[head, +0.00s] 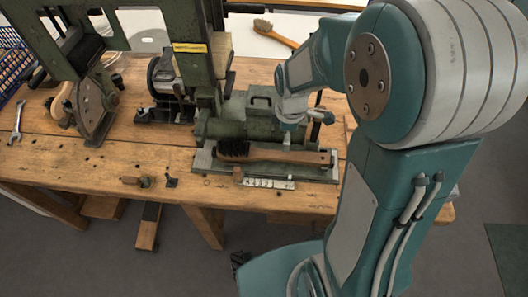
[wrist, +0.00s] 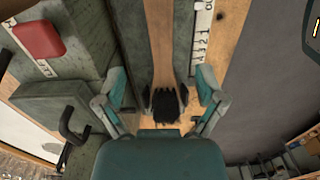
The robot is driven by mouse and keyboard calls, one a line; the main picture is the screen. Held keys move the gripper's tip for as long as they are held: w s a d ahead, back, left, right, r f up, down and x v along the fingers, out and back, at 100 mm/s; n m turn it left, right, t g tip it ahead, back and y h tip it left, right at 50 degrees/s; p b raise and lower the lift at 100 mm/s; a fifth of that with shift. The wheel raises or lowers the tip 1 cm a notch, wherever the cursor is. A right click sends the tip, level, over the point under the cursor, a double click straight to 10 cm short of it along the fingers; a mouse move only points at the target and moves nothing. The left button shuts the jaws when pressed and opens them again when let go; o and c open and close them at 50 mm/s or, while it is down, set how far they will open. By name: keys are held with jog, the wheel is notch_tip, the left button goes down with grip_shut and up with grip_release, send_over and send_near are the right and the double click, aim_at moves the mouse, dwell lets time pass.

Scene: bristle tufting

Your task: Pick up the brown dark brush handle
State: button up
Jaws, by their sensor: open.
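The brown brush handle (head: 290,155) lies flat on the green machine's bed, with its dark bristles (head: 236,149) at its left end. In the wrist view the handle (wrist: 173,35) runs down from the top middle, and the dark bristles (wrist: 167,104) show between my fingers. My gripper (head: 289,126) is above the brush in the head view, partly hidden by my arm. In the wrist view my gripper (wrist: 166,90) is open, with a finger on each side of the brush. Whether the fingers touch it I cannot tell.
A numbered scale plate (head: 268,183) lies in front of the brush. A green machine housing (head: 230,130) stands close behind it. A second, lighter brush (head: 280,36) lies at the back. A wrench (head: 16,122) lies on the wooden bench (head: 60,160). The bench's front left is mostly clear.

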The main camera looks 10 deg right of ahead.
aim_at(281, 155)
jog(key=shift+d+f, duration=0.2)
jog(key=shift+f, duration=0.45)
jog(key=shift+d+f, duration=0.15)
jog(key=shift+f, duration=0.45)
jog(key=f, duration=0.1)
jog(key=a+f, duration=0.1)
jog(key=f, duration=0.1)
jog(key=a+f, duration=0.1)
jog(key=f, duration=0.1)
jog(key=shift+w+a, duration=0.1)
jog(key=shift+f, duration=0.25)
jog(key=shift+d, duration=0.55)
jog(key=shift+a, duration=0.1)
jog(key=c, duration=1.2)
jog(key=shift+a, duration=0.25)
grip_shut()
